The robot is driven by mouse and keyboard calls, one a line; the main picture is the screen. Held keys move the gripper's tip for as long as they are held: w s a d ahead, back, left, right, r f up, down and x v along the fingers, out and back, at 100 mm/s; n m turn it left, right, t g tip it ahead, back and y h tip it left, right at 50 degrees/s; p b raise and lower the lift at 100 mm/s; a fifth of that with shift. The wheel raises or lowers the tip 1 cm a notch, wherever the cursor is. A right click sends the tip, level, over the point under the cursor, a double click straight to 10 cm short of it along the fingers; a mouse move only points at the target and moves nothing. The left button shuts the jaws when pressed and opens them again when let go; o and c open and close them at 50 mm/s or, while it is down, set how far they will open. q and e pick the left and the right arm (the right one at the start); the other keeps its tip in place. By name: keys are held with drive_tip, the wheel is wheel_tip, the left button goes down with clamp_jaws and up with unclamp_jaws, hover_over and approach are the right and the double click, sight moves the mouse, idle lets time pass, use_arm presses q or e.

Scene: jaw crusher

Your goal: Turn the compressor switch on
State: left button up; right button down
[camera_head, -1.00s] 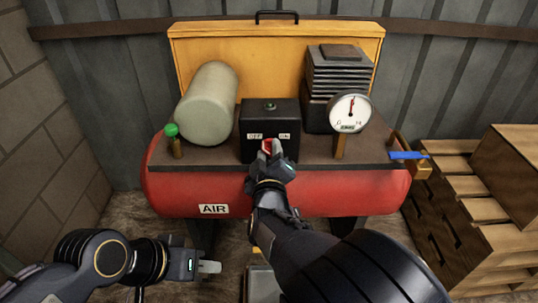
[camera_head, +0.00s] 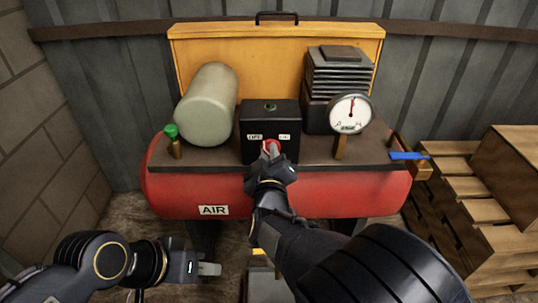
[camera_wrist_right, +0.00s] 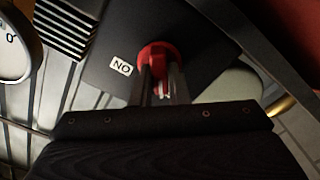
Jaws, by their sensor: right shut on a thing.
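The compressor switch is a red knob (camera_head: 271,146) on the front of a black box (camera_head: 258,120), between an OFF label on its left and an ON label on its right. My right gripper (camera_head: 270,152) is at the knob, its fingers shut on it. In the right wrist view, the red knob (camera_wrist_right: 158,56) sits between the two fingers (camera_wrist_right: 160,90), close to the ON label (camera_wrist_right: 122,66). The fingers hide part of the knob, so its exact setting is hard to tell. My left gripper (camera_head: 209,268) is low at the left, empty and away from the compressor; its finger gap is not clear.
The box stands on the red AIR tank (camera_head: 330,202), with a pale cylinder (camera_head: 209,105) to its left and a gauge (camera_head: 350,113) to its right. A green-capped valve (camera_head: 172,132) and a blue lever (camera_head: 408,156) sit at the sides. Wooden pallets (camera_head: 490,215) stand at right.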

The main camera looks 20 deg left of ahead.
drive_tip(key=shift+w+d+f+m+b, duration=0.1)
drive_tip(key=shift+d+m+b, duration=0.1)
drive_tip(key=shift+m+b, duration=2.95)
drive_tip(key=shift+d+m+b, duration=0.2)
drive_tip(key=shift+m+b, duration=0.85)
drive_tip(key=shift+m, duration=4.1)
drive_tip(key=c, duration=1.4)
unclamp_jaws()
drive_tip(key=p+v, duration=0.1)
drive_tip(key=v, duration=0.7)
drive_tip(key=shift+p, duration=0.4)
